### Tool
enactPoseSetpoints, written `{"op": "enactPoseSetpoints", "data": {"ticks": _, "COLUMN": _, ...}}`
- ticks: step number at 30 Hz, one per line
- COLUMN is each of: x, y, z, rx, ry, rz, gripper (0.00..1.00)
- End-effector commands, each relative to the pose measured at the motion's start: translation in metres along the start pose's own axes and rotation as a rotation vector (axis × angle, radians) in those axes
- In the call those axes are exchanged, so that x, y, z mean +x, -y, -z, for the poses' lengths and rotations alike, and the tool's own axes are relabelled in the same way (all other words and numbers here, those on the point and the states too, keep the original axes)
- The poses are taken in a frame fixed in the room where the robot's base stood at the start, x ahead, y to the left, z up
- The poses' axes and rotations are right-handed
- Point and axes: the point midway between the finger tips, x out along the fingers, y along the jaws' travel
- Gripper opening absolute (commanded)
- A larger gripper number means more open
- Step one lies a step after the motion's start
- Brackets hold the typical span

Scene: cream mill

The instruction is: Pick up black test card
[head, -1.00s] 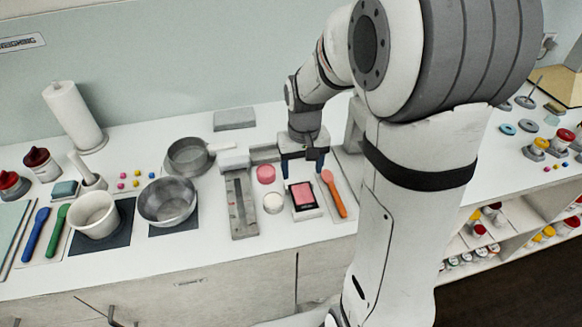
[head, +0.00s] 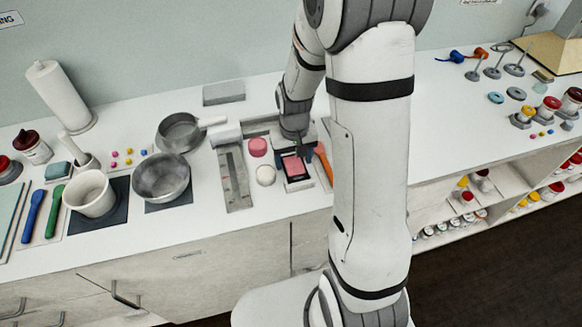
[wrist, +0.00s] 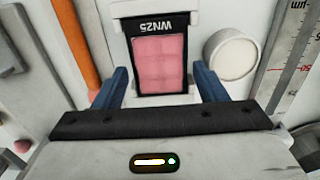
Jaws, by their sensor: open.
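The black test card (wrist: 160,28) shows in the wrist view with white lettering "WN25" and a pink gridded panel on it. In the head view the card (head: 296,167) lies on a pale base on the white counter, partly behind my gripper. My gripper (wrist: 161,78) is open, with one blue finger on each side of the card's near part in the wrist view. I see nothing held, and I cannot tell whether the fingers touch the card. In the head view my gripper (head: 300,153) is low over the card.
An orange spatula (head: 324,165) lies close to the right of the card. A white round jar (head: 265,175), a pink round piece (head: 257,147) and a grey ruler plate (head: 235,178) are to its left. A metal bowl (head: 162,178) stands farther left.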

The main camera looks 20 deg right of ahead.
Motion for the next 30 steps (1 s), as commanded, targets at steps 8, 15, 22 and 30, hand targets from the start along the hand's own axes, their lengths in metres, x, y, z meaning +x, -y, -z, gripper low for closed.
{"op": "enactPoseSetpoints", "data": {"ticks": 8, "x": 0.0020, "y": 0.0003, "z": 0.0000, "rx": -0.001, "ry": 0.000, "rz": 0.000, "gripper": 0.65}}
{"op": "enactPoseSetpoints", "data": {"ticks": 15, "x": 0.0048, "y": 0.0005, "z": 0.0001, "rx": -0.001, "ry": 0.000, "rz": 0.000, "gripper": 0.65}}
{"op": "enactPoseSetpoints", "data": {"ticks": 22, "x": 0.0046, "y": 0.0006, "z": 0.0001, "rx": -0.001, "ry": 0.000, "rz": 0.000, "gripper": 0.65}}
{"op": "enactPoseSetpoints", "data": {"ticks": 30, "x": 0.0046, "y": 0.0007, "z": 0.0000, "rx": -0.002, "ry": 0.000, "rz": 0.000, "gripper": 0.49}}
